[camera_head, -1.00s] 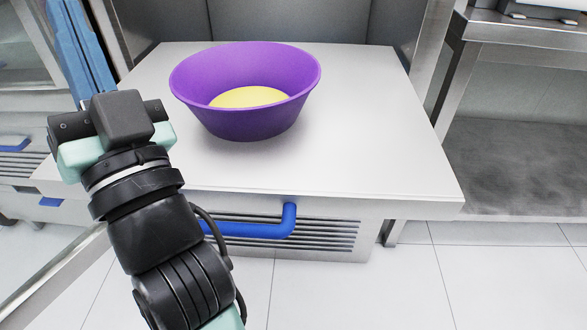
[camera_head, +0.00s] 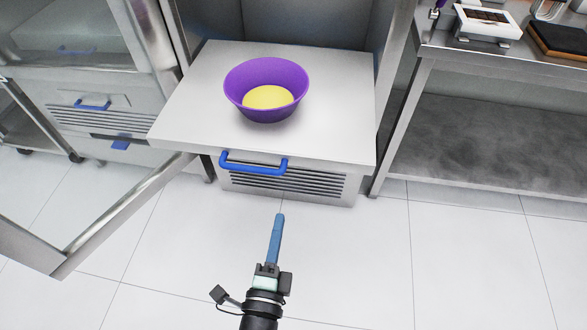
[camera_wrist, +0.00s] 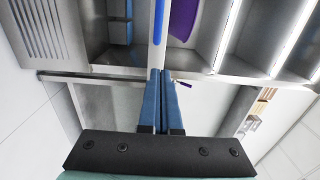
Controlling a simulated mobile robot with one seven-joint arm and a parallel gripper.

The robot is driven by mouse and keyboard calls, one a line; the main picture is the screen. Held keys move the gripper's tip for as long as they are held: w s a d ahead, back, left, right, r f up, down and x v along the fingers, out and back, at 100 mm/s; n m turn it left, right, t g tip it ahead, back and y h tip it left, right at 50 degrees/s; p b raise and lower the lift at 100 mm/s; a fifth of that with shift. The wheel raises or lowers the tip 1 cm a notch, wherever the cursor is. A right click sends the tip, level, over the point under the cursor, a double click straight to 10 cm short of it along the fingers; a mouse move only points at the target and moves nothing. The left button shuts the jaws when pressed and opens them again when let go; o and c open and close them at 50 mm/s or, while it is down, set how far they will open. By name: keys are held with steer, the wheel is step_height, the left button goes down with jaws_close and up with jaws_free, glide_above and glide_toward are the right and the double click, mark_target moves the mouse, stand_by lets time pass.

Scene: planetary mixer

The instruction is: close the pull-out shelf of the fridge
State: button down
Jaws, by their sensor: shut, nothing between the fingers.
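The pull-out shelf (camera_head: 190,105) is a flat pale panel. It sticks out of the open grey fridge (camera_head: 310,27) in the head view. A purple bowl (camera_head: 265,112) with a yellow content (camera_head: 268,96) stands upright on it. A blue handle (camera_head: 254,169) sits below the shelf's front edge; a blue bar also shows ahead of the fingers in the wrist view (camera_wrist: 157,30). My gripper (camera_head: 280,216) is shut and empty, its blue fingers together, in front of the shelf. It appears apart from the shelf and handle. The fingertips also show in the wrist view (camera_wrist: 161,72).
An open glass door with a metal frame (camera_head: 125,208) stands out at the left. A steel table (camera_head: 480,58) with items on top is to the right. A vented grille (camera_head: 285,185) lies below the shelf. The tiled floor (camera_head: 455,260) is clear in front and at right.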

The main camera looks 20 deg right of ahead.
mark_target(293, 161)
steer(key=b+x, duration=0.2)
steer(key=x, duration=1.2)
steer(key=shift+s+f, duration=0.1)
steer(key=shift+f, duration=0.05)
